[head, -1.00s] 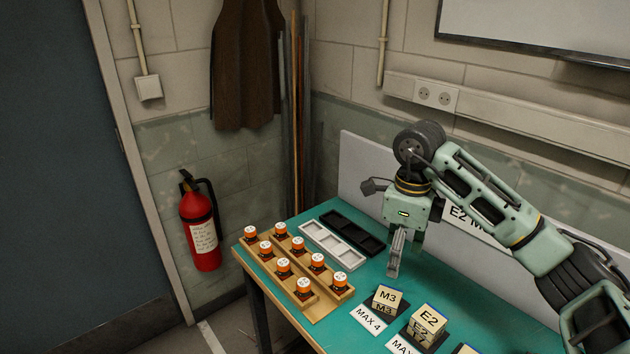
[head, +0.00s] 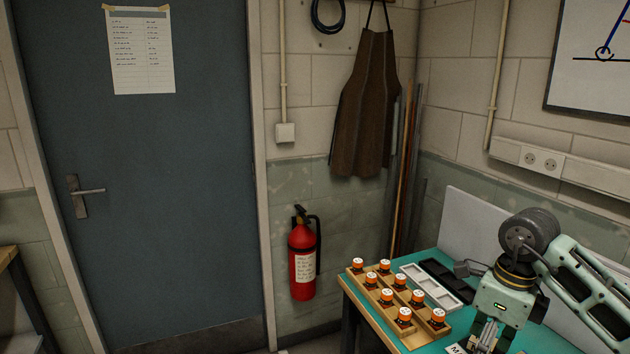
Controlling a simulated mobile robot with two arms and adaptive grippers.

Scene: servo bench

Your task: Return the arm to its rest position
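My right arm comes in from the right edge over the green bench (head: 424,344). Its gripper (head: 488,337) points down at the bottom edge of the view. The fingers are partly cut off by the frame, so I cannot tell whether they are open or shut. I see nothing clearly held in them. My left arm and gripper are not in view.
A white tray (head: 428,287) and a black tray (head: 447,281) lie behind. A fire extinguisher (head: 302,262) hangs left of the bench, near a closed door (head: 160,210).

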